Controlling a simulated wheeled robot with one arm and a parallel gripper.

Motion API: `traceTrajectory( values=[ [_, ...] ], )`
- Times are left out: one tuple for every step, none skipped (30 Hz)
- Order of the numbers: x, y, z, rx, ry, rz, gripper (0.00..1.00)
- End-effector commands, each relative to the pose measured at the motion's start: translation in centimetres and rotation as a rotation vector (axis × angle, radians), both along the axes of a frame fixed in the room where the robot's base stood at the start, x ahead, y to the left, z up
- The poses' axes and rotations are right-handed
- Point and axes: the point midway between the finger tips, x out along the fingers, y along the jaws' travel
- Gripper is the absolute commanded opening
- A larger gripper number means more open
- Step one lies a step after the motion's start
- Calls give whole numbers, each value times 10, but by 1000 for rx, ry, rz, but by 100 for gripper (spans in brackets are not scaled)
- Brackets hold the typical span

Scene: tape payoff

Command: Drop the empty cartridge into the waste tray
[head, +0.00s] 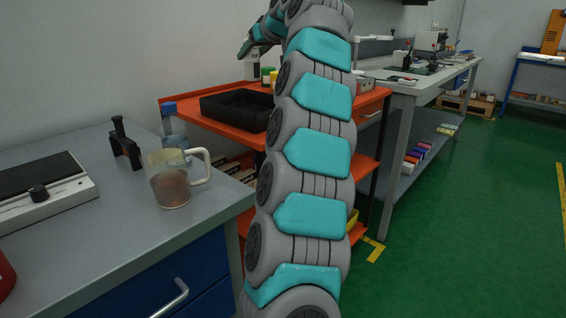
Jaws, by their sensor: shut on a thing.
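My arm rises through the middle of the head view and bends left at the top. Its far end, with my gripper (246,49), is small and dark there, above the back of the orange cart. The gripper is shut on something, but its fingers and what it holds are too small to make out. I cannot pick out the empty cartridge for sure. A black open tray (222,110), probably the waste tray, lies on the cart below and left of my gripper. My arm hides its right end, and no contents show in it.
The orange cart (190,126) also bears small bottles behind the tray. On the grey bench (120,220) at left are a clear mug (170,185), a blue-capped bottle (172,130), a black clamp-like tool (124,142) and a flat device (45,190). Green floor (470,230) is clear at right.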

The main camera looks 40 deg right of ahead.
Motion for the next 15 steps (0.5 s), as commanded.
traceTrajectory(
  values=[
    [-1, 1, -1, -1, -1, 0, 0],
    [-1, 1, -3, 0, 0, 1, 0],
    [-1, 2, -5, -1, 1, 2, 0],
    [-2, 2, -6, -2, 0, 2, 0],
    [-2, 3, -8, -3, 1, 3, 0],
    [-2, 2, -18, -3, 0, 1, 0],
    [-1, 2, -23, -3, 0, 1, 0],
    [-1, 2, -27, -2, 1, 2, 0],
    [-1, 2, -31, -2, 1, 2, 0],
    [-1, 2, -34, -2, 1, 1, 0],
    [-1, 2, -37, -3, 0, 1, 0],
    [-1, 2, -40, -3, 0, 1, 0],
    [-1, 2, -42, -3, 1, 1, 0],
    [-1, 1, -43, -3, 1, 1, 0],
    [-1, 2, -45, -3, 1, 1, 0]
  ],
)
